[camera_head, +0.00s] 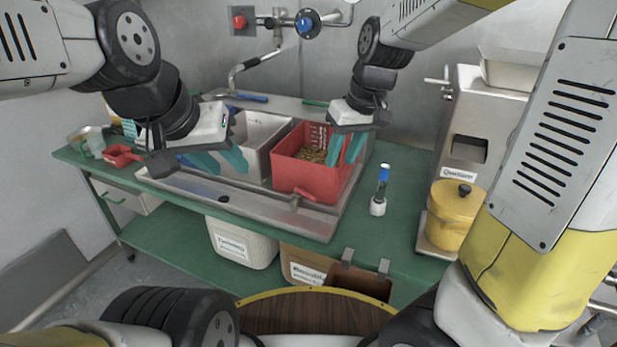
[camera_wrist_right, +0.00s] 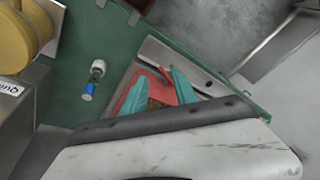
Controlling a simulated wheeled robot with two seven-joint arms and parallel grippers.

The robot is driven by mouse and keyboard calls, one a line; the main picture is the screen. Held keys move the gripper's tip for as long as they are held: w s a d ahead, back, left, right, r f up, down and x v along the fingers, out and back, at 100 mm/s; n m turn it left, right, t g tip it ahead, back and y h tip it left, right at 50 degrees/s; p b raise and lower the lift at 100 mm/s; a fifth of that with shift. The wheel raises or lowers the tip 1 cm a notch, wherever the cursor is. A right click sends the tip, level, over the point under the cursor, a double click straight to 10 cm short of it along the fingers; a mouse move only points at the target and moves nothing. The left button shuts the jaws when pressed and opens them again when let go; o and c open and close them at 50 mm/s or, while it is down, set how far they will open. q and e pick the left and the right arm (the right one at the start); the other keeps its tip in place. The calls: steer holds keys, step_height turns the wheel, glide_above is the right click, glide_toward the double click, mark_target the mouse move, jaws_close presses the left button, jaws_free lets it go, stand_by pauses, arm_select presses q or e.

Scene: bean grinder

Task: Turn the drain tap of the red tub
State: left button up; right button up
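The red tub (camera_head: 300,176) sits in the right part of the steel sink unit and holds brown beans. Its red drain tap (camera_head: 306,195) sticks out low at the front; it also shows in the right wrist view (camera_wrist_right: 165,74), beyond the fingers. My right gripper (camera_head: 345,160) is above the tub's right side, its teal fingers apart and nothing between them; in the right wrist view they spread over the tub (camera_wrist_right: 157,88).
A small white bottle with a blue top (camera_head: 380,190) stands right of the sink. A yellow canister (camera_head: 452,215) stands by the steel grinder (camera_head: 470,110). A red scoop (camera_head: 122,155) lies at left. Bins (camera_head: 240,243) stand below. The green counter (camera_head: 405,165) has free room around the bottle.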

mark_target(308, 195)
steer(key=w+a+f+n+h, duration=0.4)
steer(key=w+a+f, duration=0.4)
steer(key=a+f, duration=0.15)
steer(key=x, duration=0.8)
steer(key=shift+d, duration=0.4)
steer(key=shift+r, duration=0.1)
steer(key=shift+c, duration=0.4)
jaws_close()
